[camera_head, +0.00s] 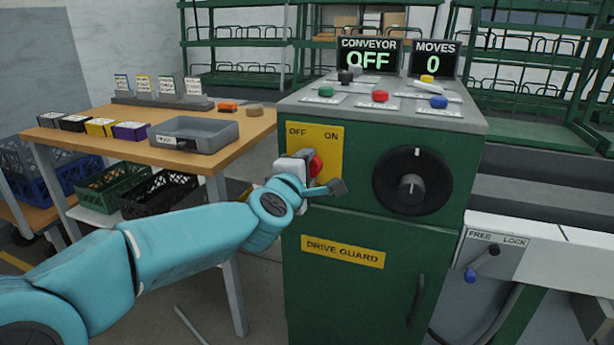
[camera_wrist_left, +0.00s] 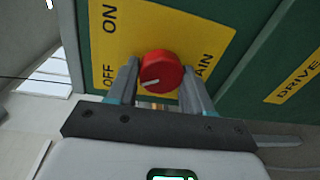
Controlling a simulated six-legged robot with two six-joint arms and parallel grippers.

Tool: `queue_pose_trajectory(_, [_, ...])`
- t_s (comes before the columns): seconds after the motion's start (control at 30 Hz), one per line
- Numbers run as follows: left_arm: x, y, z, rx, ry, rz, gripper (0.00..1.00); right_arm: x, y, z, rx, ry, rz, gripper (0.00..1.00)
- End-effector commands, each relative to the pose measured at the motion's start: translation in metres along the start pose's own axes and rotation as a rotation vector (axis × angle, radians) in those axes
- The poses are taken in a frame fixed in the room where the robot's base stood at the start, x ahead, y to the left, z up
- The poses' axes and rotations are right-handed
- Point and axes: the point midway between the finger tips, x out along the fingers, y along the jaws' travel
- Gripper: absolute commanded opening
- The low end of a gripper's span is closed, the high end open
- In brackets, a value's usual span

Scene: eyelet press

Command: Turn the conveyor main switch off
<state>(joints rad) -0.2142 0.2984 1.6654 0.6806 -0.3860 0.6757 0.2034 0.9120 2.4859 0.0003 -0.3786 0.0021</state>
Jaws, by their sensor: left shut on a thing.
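The conveyor main switch is a red rotary knob (camera_head: 316,165) on a yellow plate (camera_head: 329,142) marked OFF and ON, on the front of the green cabinet (camera_head: 350,230). The knob (camera_wrist_left: 161,72) also shows in the left wrist view, with its white mark pointing towards the OFF side. My left gripper (camera_head: 310,172) is at the knob; in the left wrist view its two fingers (camera_wrist_left: 160,85) stand on either side of the knob, shut on it. The conveyor display (camera_head: 369,58) reads OFF. My right gripper is not in view.
A black dial (camera_head: 412,181) sits right of the switch. Coloured buttons (camera_head: 380,96) are on the cabinet top. The moves display (camera_head: 435,61) reads 0. A FREE/LOCK lever (camera_head: 482,263) is at the right. A wooden table (camera_head: 255,127) with a grey tray (camera_head: 193,134) stands left.

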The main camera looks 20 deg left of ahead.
Motion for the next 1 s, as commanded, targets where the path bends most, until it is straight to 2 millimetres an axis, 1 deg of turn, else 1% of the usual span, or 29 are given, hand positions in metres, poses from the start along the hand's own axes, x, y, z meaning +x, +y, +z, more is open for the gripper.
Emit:
queue_pose_trajectory(0.03, [0.0001,-0.0017,-0.0004,-0.026,-0.002,0.0,0.2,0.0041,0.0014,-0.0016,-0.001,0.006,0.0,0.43])
queue_pose_trajectory(0.1, [0.0001,-0.0015,-0.0003,-0.062,-0.005,-0.001,0.2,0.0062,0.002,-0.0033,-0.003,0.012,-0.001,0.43])
queue_pose_trajectory(0.4, [0.0001,-0.0003,-0.0004,-0.149,-0.012,-0.005,0.2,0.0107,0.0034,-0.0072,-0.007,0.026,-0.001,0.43])
queue_pose_trajectory(0.87, [0.0,0.0001,-0.0002,-0.163,-0.014,-0.006,0.2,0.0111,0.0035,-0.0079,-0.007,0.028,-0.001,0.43])
queue_pose_trajectory(0.9, [0.0,0.0001,-0.0002,-0.163,-0.014,-0.006,0.53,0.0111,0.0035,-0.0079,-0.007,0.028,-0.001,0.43])
queue_pose_trajectory(0.97, [0.0,0.0001,-0.0002,-0.162,-0.014,-0.006,0.73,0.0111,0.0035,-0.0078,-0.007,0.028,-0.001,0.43])
queue_pose_trajectory(1.0, [0.0,0.0001,-0.0002,-0.162,-0.014,-0.006,0.76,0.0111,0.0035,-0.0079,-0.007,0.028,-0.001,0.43])
